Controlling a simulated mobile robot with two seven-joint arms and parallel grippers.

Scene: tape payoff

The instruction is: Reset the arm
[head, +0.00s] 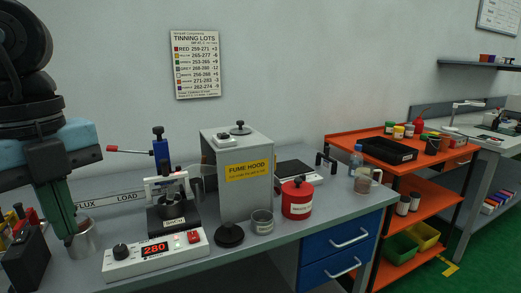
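My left gripper (68,238) reaches down at the left of the bench, with its dark green fingers low beside a grey metal cup (85,240). The fingers overlap in this view, so I cannot tell whether they are open or touch the cup. A lever with a red handle (113,148) sticks out to the left from a blue block (160,150) on a black-based stand (172,216). The lever lies nearly level, to the right of my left gripper and apart from it. My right gripper is out of view.
A white controller reading 280 (155,252) stands at the bench front. A grey fume hood (243,195), a glass dish (262,221) and a red pot (297,200) stand to the right. A black block (27,262) is close left of my gripper. An orange cart (410,183) stands farther right.

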